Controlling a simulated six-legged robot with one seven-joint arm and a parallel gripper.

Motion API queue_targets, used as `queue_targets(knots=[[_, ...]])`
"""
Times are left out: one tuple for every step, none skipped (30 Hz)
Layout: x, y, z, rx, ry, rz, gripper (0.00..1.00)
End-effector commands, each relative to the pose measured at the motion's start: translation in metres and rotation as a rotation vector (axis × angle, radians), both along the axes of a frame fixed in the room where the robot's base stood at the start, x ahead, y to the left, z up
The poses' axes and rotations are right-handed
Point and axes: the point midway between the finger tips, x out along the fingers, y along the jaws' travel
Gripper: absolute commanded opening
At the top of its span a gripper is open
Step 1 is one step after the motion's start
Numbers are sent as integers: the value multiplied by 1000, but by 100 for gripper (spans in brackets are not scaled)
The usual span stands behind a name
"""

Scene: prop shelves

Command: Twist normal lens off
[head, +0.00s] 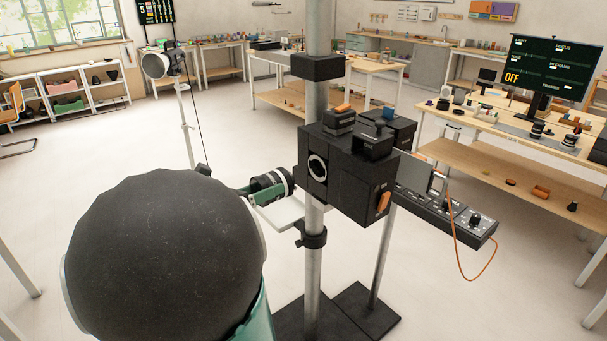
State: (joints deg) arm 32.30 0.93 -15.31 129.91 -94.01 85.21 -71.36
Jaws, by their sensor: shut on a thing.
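The black camera body (347,178) is clamped on a vertical metal pole. Its round lens mount (318,168) faces left and is bare, with a pale ring around a dark opening. The lens (279,181), a black barrel with light bands, is to the left of the mount, with a visible gap between them. My gripper (266,190), with green and pale fingers, is shut around the lens barrel. My own large dark arm link hides much of the arm behind it.
A pale plate (280,213) lies below the lens, beside the pole (312,265). A control panel (446,212) with knobs and an orange cable juts out to the right. A monitor (553,67) stands on the right bench, with several lenses nearby. Open floor lies at left.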

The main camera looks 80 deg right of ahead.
Motion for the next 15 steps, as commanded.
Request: queue_targets(knots=[[2,1,1,-39,-43,1,30],[2,2,1,-65,-71,2,30],[3,3,1,-98,-111,2,30],[4,4,1,-123,-139,2,30],[4,4,0,-148,-168,2,30],[5,5,0,-183,-207,2,30],[6,6,0,-207,-235,2,30],[6,7,0,-232,-264,2,30],[7,8,0,-266,-303,2,30],[8,9,0,-291,-331,2,30],[9,10,0,-317,-360,2,30],[10,10,0,-351,-398,1,30],[10,11,0,-376,-427,1,30],[11,12,0,-402,-456,2,30],[12,13,0,-436,-495,2,30]])
